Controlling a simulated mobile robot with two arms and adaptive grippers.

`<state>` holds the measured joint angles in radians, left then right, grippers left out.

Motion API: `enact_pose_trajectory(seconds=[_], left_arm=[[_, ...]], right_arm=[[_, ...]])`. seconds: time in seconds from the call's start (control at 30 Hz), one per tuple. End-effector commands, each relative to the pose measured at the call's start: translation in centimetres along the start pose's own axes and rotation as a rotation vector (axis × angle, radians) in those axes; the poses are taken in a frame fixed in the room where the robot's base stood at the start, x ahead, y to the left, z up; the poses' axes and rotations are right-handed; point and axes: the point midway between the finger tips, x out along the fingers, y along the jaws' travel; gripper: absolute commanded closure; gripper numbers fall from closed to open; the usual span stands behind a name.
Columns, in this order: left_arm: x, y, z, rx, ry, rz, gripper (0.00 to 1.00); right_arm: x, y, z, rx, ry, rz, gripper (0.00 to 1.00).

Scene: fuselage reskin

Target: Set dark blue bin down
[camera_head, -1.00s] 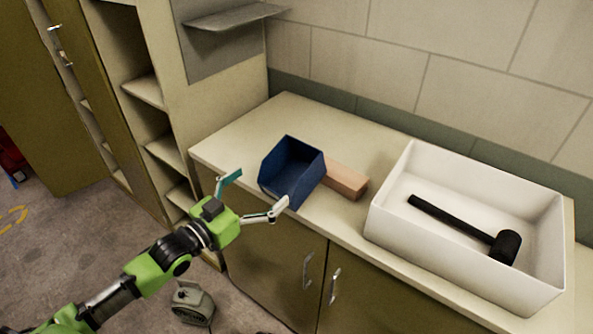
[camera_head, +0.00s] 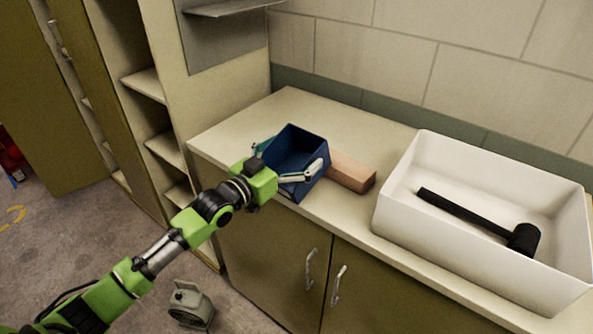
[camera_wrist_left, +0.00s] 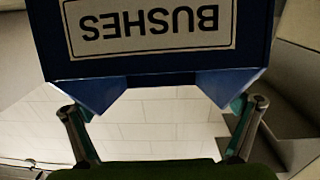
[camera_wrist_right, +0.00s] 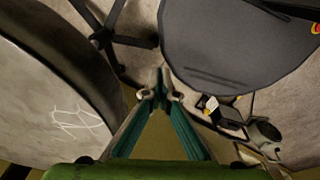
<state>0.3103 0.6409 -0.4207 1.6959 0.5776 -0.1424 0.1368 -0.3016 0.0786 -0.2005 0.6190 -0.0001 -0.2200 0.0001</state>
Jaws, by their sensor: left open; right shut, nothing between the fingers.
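The dark blue bin (camera_head: 297,147) sits upright on the countertop (camera_head: 240,125), beside a wooden block. In the left wrist view the bin (camera_wrist_left: 160,68) shows a label reading "BUSHES", upside down in that view. My left gripper (camera_head: 288,160) is open, with one finger on each side of the bin. In the left wrist view the open fingers (camera_wrist_left: 160,118) stand apart near the bin's lower corners; whether they touch it I cannot tell. My right gripper (camera_wrist_right: 160,92) is shut and empty, away from the counter, and shows only in the right wrist view.
The wooden block (camera_head: 351,172) lies right of the bin. A white tray (camera_head: 400,205) holding a black mallet (camera_head: 480,217) stands further right. Open shelves (camera_head: 150,88) are at the left. The counter's back left is clear. A dark round seat (camera_wrist_right: 235,45) is near my right gripper.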

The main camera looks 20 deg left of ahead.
Motion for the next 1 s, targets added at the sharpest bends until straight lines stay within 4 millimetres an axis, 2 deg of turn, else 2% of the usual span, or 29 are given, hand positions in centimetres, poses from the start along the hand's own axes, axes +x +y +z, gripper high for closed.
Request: enact_pose_trajectory(seconds=[0.13, 0.37, 0.4, 0.53, 0.63, 0.67, 1.0], left_arm=[[1.10, 0.00, 0.02, 0.000, 0.000, 0.000, 0.00], [1.19, 0.02, -0.10, 0.001, -0.001, 0.000, 0.00], [1.19, 0.02, -0.10, 0.001, -0.001, 0.000, 0.05], [1.18, 0.03, -0.07, 0.001, -0.001, 0.000, 0.39], [1.17, 0.03, -0.02, 0.001, -0.002, 0.000, 0.39], [1.18, 0.03, -0.12, 0.001, 0.000, 0.000, 0.43], [1.16, 0.03, -0.46, 0.002, -0.002, 0.000, 0.43]], right_arm=[[0.62, 0.20, 0.10, -0.001, -0.001, 0.002, 1.00], [0.53, 0.30, 0.09, -0.002, -0.001, 0.003, 1.00], [0.53, 0.30, 0.09, -0.002, -0.001, 0.003, 1.00], [0.53, 0.29, 0.07, -0.001, 0.000, 0.003, 1.00], [0.53, 0.29, 0.06, -0.001, 0.000, 0.003, 1.00], [0.53, 0.30, 0.05, -0.001, 0.000, 0.003, 1.00], [0.10, 0.29, -0.07, -0.001, 0.001, 0.003, 1.00]])
